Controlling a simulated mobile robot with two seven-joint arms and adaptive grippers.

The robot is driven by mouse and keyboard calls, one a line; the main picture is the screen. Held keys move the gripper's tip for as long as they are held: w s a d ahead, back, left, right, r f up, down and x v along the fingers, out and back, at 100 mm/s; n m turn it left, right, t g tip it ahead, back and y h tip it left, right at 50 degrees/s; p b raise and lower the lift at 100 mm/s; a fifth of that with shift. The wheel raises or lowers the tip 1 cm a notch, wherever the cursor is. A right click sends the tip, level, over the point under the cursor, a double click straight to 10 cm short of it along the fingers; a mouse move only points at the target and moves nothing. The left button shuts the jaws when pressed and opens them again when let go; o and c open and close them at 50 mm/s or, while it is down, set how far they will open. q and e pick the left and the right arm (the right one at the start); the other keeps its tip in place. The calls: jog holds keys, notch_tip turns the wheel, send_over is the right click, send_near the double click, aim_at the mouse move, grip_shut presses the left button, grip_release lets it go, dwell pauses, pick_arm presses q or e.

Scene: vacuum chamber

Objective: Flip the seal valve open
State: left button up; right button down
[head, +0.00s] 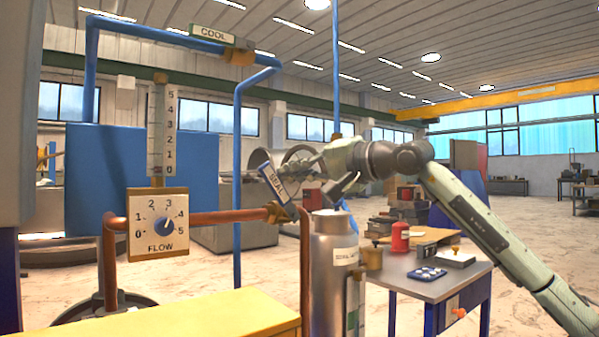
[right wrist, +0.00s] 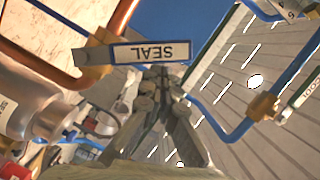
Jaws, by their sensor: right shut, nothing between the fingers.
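The seal valve's blue lever (head: 276,184) carries a white SEAL label and tilts up and to the left from a brass fitting (head: 279,212) on the copper pipe. In the right wrist view the SEAL lever (right wrist: 152,52) lies across the picture just beyond my fingertips, its label upside down. My right gripper (head: 302,168) is shut and empty, close to the right of the lever in the head view. In the right wrist view my closed fingers (right wrist: 157,74) end right by the lever; I cannot tell whether they touch it. My left gripper is not in view.
A FLOW dial (head: 158,224) and a scaled gauge stand at the left. A COOL lever (head: 212,35) sits on the blue pipe above. A metal cylinder (head: 334,270) stands below my gripper. A table (head: 400,268) with a red bottle (head: 400,237) is behind it.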

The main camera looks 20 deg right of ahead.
aim_at(272, 187)
jog(key=a+n, duration=0.1)
jog(key=s+a+f+n, duration=0.1)
jog(key=n, duration=0.1)
jog(key=shift+a+f+h, duration=0.1)
jog(key=shift+a+h, duration=0.25)
jog(key=shift+h, duration=0.05)
jog(key=shift+s+a+f+n+h, duration=0.2)
jog(key=shift+a+f+n+h, duration=0.25)
jog(key=shift+n, duration=0.45)
jog(key=shift+s+a+f+n, duration=0.1)
jog(key=shift+a+f+n, duration=0.2)
jog(key=shift+n, duration=0.1)
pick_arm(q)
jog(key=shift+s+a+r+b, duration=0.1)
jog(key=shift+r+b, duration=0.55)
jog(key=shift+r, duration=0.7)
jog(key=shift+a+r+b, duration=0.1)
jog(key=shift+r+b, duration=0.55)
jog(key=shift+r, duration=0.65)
pick_arm(e)
jog(key=shift+s+a+f+n+h, duration=0.15)
jog(key=shift+a+f+n, duration=0.1)
jog(key=shift+f+n, duration=0.25)
jog(key=shift+s+a+f+n+h, duration=0.15)
jog(key=shift+a+f+n, duration=0.15)
jog(key=shift+f, duration=0.25)
jog(key=shift+a+f+n+h, duration=0.15)
jog(key=shift+a+f+n, duration=0.1)
jog(key=shift+f+n, duration=0.25)
jog(key=shift+f, duration=0.15)
